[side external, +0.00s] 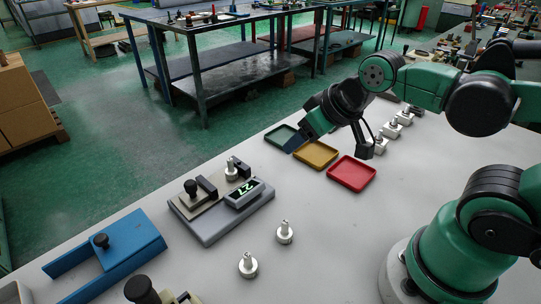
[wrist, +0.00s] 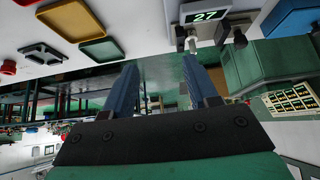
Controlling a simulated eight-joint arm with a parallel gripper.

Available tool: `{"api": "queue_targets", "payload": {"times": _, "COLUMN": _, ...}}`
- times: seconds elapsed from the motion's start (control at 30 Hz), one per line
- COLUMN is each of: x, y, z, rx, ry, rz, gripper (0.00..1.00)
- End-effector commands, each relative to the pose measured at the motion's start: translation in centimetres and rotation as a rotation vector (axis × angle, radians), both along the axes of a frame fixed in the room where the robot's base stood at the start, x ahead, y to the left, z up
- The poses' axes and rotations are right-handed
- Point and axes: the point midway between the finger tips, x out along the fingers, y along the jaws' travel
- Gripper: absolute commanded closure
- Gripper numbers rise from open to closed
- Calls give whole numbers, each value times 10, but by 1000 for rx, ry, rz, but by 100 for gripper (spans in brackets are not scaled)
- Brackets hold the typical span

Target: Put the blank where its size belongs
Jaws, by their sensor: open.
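A silver blank (side external: 232,170) with a thin stem stands upright on the measuring device (side external: 218,222), whose display (side external: 244,193) reads 27. The blank also shows in the wrist view (wrist: 192,45), near the display (wrist: 206,15). Three shallow trays lie in a row: green (side external: 283,137), yellow (side external: 315,154) and red (side external: 351,174). My gripper (side external: 334,147) is above the trays, apart from the blank. Its two blue fingers are spread with nothing between them in the wrist view (wrist: 160,70).
Two more silver blanks (side external: 284,233) (side external: 247,265) stand on the bench in front of the device. Several silver pieces (side external: 392,129) line up behind the red tray. A blue bracket (side external: 120,255) lies at the left.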

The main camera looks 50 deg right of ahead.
Motion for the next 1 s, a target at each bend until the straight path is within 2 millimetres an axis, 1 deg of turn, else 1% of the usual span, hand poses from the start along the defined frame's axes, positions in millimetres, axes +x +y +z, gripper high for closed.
{"api": "queue_targets", "payload": {"times": 0.43, "x": -1, "y": -1, "z": 0, "rx": -1, "ry": -3, "rz": -7, "gripper": 48}}
{"api": "queue_targets", "payload": {"times": 0.57, "x": 5, "y": 2, "z": -1, "rx": 13, "ry": 10, "rz": 25, "gripper": 48}}
{"api": "queue_targets", "payload": {"times": 0.67, "x": 17, "y": 7, "z": -4, "rx": 42, "ry": 28, "rz": 95, "gripper": 48}}
{"api": "queue_targets", "payload": {"times": 0.8, "x": 43, "y": 17, "z": -14, "rx": 107, "ry": 32, "rz": 253, "gripper": 48}}
{"api": "queue_targets", "payload": {"times": 1.0, "x": 78, "y": 27, "z": -33, "rx": 200, "ry": -54, "rz": 498, "gripper": 48}}
